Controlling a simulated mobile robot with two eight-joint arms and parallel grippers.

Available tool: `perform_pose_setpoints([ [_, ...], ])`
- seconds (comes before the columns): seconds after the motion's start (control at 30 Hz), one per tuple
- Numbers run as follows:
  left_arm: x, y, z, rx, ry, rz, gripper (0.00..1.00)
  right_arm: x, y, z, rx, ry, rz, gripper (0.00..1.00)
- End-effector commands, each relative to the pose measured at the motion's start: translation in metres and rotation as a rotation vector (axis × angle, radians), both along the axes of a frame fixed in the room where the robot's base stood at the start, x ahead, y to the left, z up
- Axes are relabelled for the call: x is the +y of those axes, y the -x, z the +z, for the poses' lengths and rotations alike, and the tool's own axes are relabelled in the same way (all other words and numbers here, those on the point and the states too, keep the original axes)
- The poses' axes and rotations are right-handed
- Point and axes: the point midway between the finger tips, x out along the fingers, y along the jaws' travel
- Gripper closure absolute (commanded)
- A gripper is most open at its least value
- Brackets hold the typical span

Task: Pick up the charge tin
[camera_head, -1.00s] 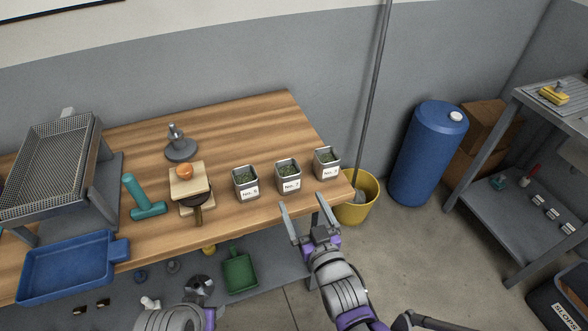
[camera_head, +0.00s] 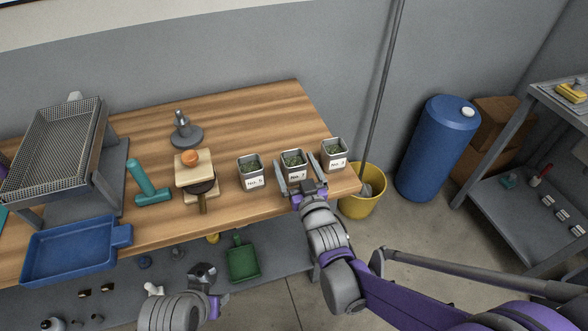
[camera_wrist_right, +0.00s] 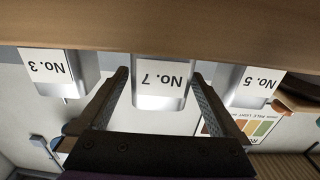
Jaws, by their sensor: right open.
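In the right wrist view, upside down, the No. 7 tin (camera_wrist_right: 162,82) shows between the fingertips; contact cannot be made out.
Left of the tins are a wooden block stack (camera_head: 192,165) with an orange ball, a teal tool (camera_head: 150,193), a grey stand (camera_head: 186,137), a blue tray (camera_head: 70,247) and a mesh rack. A yellow bucket (camera_head: 362,203) stands beyond the bench's right end.

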Motion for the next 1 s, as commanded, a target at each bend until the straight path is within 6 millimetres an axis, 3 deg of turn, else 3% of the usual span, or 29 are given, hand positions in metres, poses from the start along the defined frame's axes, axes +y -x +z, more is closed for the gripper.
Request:
perform_pose_setpoints([
  [0.27,0.0000,0.0000,-0.0003,0.000,0.000,0.000,0.50,0.0027,-0.0083,0.0003,0.000,0.000,0.000,0.00],
  [0.77,0.0000,0.0000,-0.0003,0.000,0.000,0.000,0.50,0.0025,-0.0080,0.0002,0.000,0.000,0.000,0.88],
  [0.8,0.0000,0.0000,-0.0003,0.000,0.000,0.000,0.50,0.0025,-0.0080,0.0004,0.000,0.000,0.000,0.92],
  [1.0,0.0000,0.0000,0.0000,0.000,0.000,0.000,0.50,0.0026,-0.0079,0.0011,0.000,0.000,0.000,0.92],
])
